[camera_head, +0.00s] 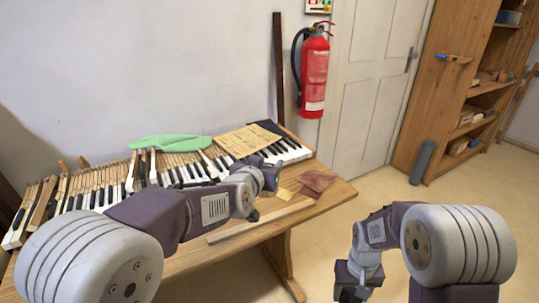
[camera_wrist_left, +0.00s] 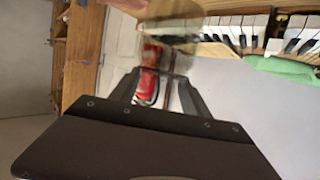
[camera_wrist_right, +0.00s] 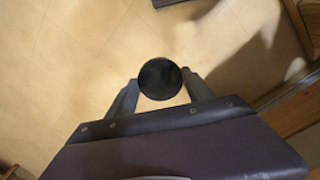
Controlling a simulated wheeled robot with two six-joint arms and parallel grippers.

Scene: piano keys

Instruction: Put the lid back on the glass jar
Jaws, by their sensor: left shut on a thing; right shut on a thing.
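My left gripper (camera_head: 270,176) is over the front right part of the table. In the left wrist view (camera_wrist_left: 162,80) its fingers are shut on a see-through, yellowish object that looks like the glass jar (camera_wrist_left: 172,28); it is tilted and cut by blur. The jar cannot be made out clearly in the head view. My right gripper (camera_head: 352,284) hangs low at the right, beyond the table's edge and over the floor. In the right wrist view (camera_wrist_right: 161,85) its fingers are shut on a round black lid (camera_wrist_right: 160,78). Lid and jar are well apart.
The wooden table (camera_head: 262,228) bears a row of piano keys (camera_head: 90,196), a green cloth (camera_head: 170,143), a paper sheet (camera_head: 247,140), a brown leather piece (camera_head: 317,180) and a wooden strip (camera_head: 262,219). A fire extinguisher (camera_head: 314,75) hangs on the wall. Floor at right is open.

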